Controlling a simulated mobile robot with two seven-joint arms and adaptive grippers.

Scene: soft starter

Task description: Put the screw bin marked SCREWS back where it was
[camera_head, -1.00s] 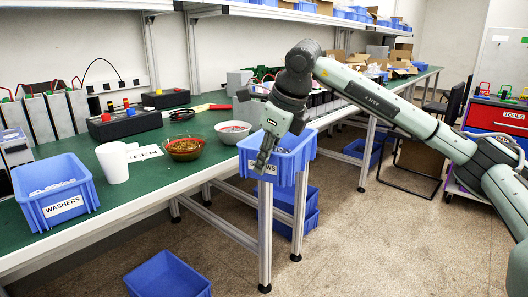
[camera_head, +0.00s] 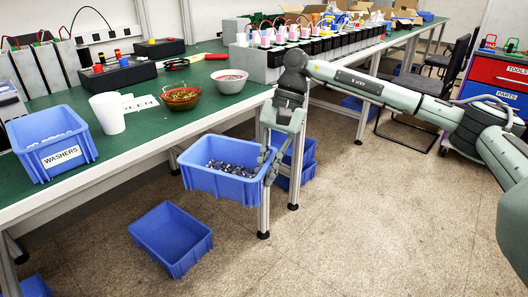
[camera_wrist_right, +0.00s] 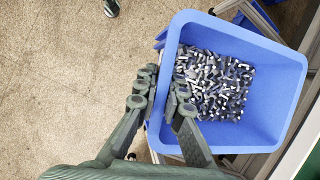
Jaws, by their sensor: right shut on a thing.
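No SCREWS label shows on the sides I can see. My right gripper (camera_head: 270,166) is shut on the bin's right-hand wall. In the right wrist view, the fingers (camera_wrist_right: 162,88) pinch the wall of the bin (camera_wrist_right: 275,85), and the screws lie inside, the bin slightly tilted. My left gripper is out of view.
A blue WASHERS bin (camera_head: 50,143) stands at the bench's front left, beside a white cup (camera_head: 107,113). Two bowls (camera_head: 182,98) (camera_head: 229,80) stand farther along the front. An empty blue bin (camera_head: 170,238) is on the floor below. Bench legs and more blue bins are close behind.

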